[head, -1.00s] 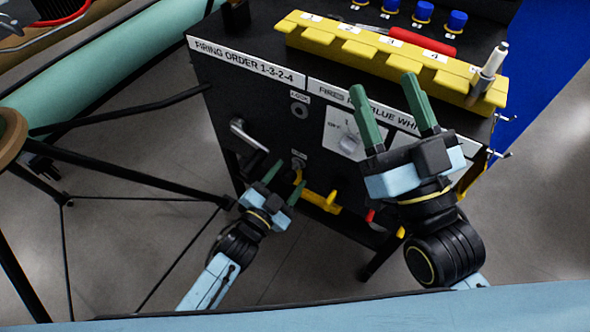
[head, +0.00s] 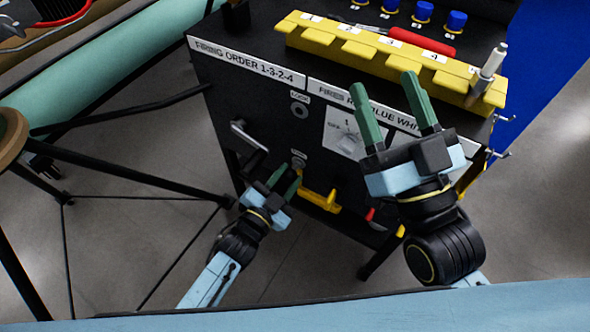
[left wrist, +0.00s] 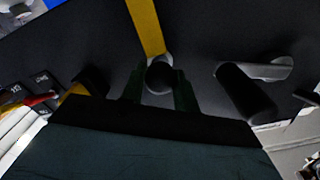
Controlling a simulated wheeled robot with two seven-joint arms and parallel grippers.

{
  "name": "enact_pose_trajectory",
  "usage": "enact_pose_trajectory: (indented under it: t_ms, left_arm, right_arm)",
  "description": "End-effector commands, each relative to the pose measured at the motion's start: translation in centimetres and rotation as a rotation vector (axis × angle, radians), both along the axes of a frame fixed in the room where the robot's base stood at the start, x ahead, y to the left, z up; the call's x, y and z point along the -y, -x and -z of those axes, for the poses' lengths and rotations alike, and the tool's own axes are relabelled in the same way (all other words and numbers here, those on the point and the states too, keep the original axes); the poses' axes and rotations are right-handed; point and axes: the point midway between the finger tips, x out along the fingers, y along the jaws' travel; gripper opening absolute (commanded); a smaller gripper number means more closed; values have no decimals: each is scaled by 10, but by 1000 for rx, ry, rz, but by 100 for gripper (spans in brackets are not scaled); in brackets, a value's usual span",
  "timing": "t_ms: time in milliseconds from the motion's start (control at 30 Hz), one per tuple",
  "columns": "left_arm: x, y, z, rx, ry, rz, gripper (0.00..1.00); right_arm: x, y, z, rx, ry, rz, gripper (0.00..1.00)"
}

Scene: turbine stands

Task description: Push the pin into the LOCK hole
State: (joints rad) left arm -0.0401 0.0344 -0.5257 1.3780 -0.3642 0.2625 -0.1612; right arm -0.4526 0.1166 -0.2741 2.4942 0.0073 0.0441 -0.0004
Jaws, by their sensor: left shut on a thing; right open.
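My left gripper (head: 285,179) is low at the dark front panel, its green fingers shut. In the left wrist view a dark round knob (left wrist: 160,76), apparently the pin's head, sits between the fingers (left wrist: 159,92). A pale ring shows just behind the knob; the pin's shaft is hidden. A lower socket (head: 298,161) shows just above the left fingertips. The upper round hole (head: 299,110), under a small label that seems to read LOCK, looks empty. My right gripper (head: 386,86) is open and empty in front of the panel's upper right.
A crank handle (head: 248,137) sticks out left of the left gripper and shows in the wrist view (left wrist: 246,90). A yellow bracket (head: 320,200) is at its lower right. A dial plate (head: 347,132) is behind the right gripper. A yellow rack (head: 350,50) lies on top.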

Motion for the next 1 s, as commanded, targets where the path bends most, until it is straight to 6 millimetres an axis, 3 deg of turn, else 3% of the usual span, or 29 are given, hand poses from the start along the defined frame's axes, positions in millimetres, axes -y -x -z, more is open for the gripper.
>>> enact_pose_trajectory:
  t_ms: [1000]
  left_arm:
    - [-9, 13, 0, -1, 1, 0, 0]
  right_arm:
    - [0, 0, -8, 0, 0, 0, 58]
